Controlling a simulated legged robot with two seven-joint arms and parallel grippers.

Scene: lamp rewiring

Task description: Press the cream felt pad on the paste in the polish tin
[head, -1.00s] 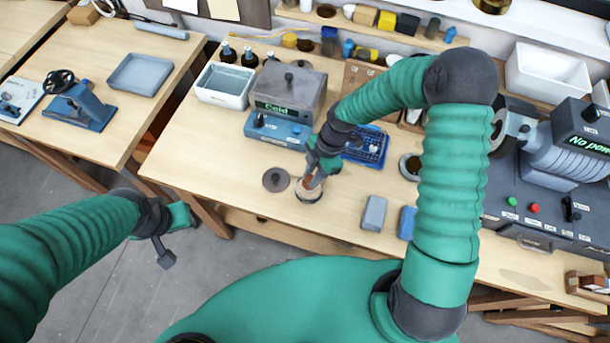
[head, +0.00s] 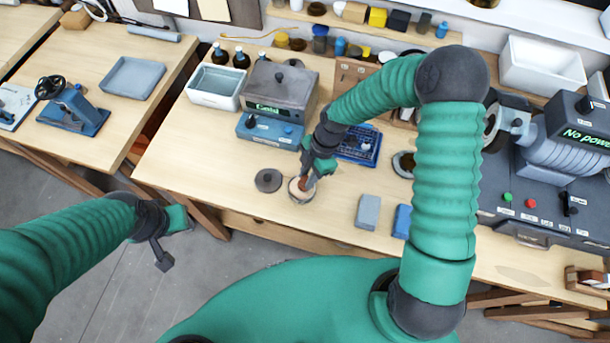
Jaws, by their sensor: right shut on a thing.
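The open round polish tin (head: 294,196) stands near the front edge of the middle bench, with pale paste or pad colour inside its rim. My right gripper (head: 309,179) is over the tin, pointing down and shut on a small brown piece, which looks like the handle of the felt pad. The cream pad face is too small and covered to tell apart from the paste, so I cannot tell whether it touches. A dark round lid (head: 268,180) lies just left of the tin. My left gripper (head: 177,243) is empty, its fingers apart, over the floor left of the bench.
A grey heater box with a "Cold" display (head: 281,95) stands behind the tin. A blue tray (head: 359,146) is behind right. A grey block (head: 368,211) and a blue block (head: 402,221) lie to the right. The bench left of the lid is clear.

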